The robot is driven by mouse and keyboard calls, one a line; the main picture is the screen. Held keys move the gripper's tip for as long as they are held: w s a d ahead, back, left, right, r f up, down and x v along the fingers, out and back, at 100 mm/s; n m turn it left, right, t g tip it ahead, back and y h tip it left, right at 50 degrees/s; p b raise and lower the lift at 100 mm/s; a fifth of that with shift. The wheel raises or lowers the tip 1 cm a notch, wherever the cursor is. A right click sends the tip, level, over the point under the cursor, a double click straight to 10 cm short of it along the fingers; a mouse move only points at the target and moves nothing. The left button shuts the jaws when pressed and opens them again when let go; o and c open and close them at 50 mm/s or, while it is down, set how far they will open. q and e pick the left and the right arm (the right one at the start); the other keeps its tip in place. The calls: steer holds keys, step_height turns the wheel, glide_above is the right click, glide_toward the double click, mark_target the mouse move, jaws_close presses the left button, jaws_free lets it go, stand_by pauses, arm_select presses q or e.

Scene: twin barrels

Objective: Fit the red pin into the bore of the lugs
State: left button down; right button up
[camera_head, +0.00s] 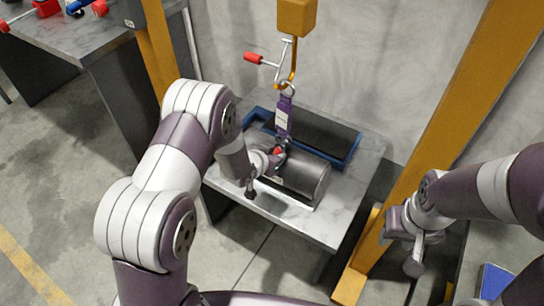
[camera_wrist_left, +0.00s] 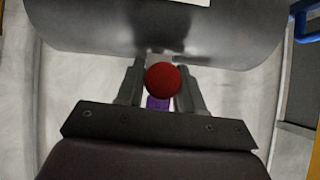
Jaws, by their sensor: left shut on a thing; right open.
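My left gripper (camera_head: 272,160) is at the top of the near grey barrel (camera_head: 303,178), shut on the red pin (camera_head: 279,152). In the left wrist view, the pin's round red head (camera_wrist_left: 163,80) sits between the two fingers of the left gripper (camera_wrist_left: 160,88), with the barrel (camera_wrist_left: 160,30) just beyond. The purple strap (camera_head: 284,115) hangs down to the fingers, and a purple piece (camera_wrist_left: 158,103) shows below the pin head. The lugs and their bore are hidden by the gripper and pin; I cannot tell how the pin sits in them. My right gripper (camera_head: 408,245) is open and empty, away at the right.
The barrel lies on a grey table (camera_head: 340,215). A second dark barrel (camera_head: 325,132) lies behind it by a blue frame (camera_head: 350,155). A yellow hoist (camera_head: 297,15) with a hook holds the strap. A yellow post (camera_head: 450,100) stands at the right. Another bench (camera_head: 70,40) is at top left.

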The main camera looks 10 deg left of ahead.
arm_select(q)
steer(key=c, duration=0.6)
jaws_free()
steer(key=p+v, duration=0.2)
steer(key=v, duration=1)
steer(key=shift+s+r+p, duration=0.2)
steer(key=shift+s+p, duration=0.05)
steer(key=shift+p, duration=0.05)
